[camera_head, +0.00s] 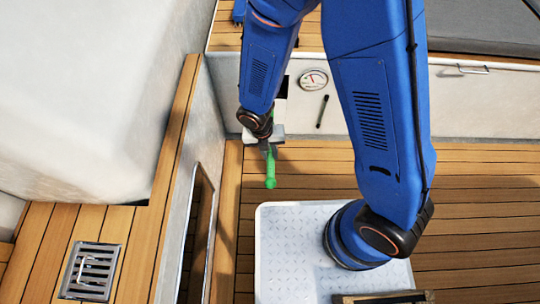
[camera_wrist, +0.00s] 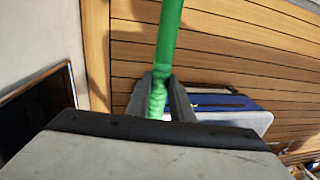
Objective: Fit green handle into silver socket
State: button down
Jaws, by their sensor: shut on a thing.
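The green handle (camera_head: 270,171) hangs from my gripper (camera_head: 268,147) in the head view, above the wooden floor near the left wall. In the wrist view the green handle (camera_wrist: 170,35) runs up from between the two grey fingers of my gripper (camera_wrist: 159,98). The fingers are shut on its narrower, ridged end, and the rest sticks out beyond them. I cannot make out a silver socket in either view; my arm covers part of the back wall in the head view.
A round gauge (camera_head: 313,80) and a thin dark stick (camera_head: 322,111) are on the white back wall. A grey slatted grate (camera_head: 91,270) lies on the left ledge. A dark framed opening (camera_head: 197,235) is in the left wall. Open plank floor (camera_head: 480,190) lies to the right.

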jog(key=shift+w+d, duration=0.2)
jog(key=shift+w, duration=4.05)
jog(key=shift+w+d, duration=0.15)
jog(key=shift+w, duration=4.1)
